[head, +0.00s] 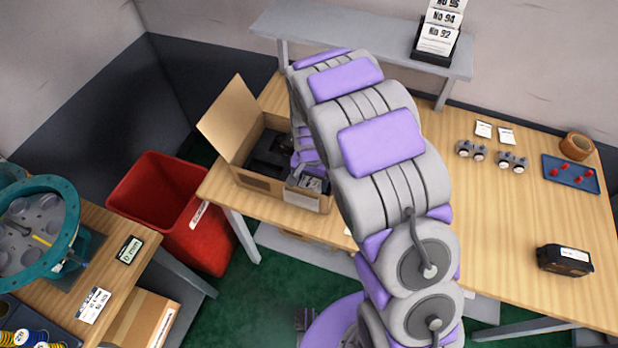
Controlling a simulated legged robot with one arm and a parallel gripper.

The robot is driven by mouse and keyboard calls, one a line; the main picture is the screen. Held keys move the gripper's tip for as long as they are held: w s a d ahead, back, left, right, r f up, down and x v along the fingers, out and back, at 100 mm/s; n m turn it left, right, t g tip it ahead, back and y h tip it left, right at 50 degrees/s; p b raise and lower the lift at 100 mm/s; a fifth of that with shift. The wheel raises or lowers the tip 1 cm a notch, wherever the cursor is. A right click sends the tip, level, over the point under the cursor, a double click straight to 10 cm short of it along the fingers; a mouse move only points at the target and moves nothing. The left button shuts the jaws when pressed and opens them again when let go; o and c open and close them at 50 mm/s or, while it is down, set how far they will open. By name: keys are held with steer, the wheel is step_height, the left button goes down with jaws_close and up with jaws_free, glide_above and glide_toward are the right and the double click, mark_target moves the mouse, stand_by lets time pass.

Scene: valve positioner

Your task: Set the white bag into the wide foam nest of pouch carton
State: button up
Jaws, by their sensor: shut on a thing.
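The pouch carton (229,114) stands open on the wooden table, its lid flap raised at the left. Dark foam (267,150) shows inside its left part. My gripper (308,170) is at the right part of the carton, pointing down, mostly hidden by my own arm. It is shut on what appears to be the white bag (313,184), a small pale patch low at the carton's right end. I cannot tell whether the bag touches the foam. The wide nest cannot be made out clearly.
A shelf (350,40) runs behind. A red bin (170,205) stands left of the table.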

steer(key=shift+a+f, duration=0.1)
steer(key=shift+f, duration=1.15)
stand_by(0.3)
steer(key=o, duration=0.9)
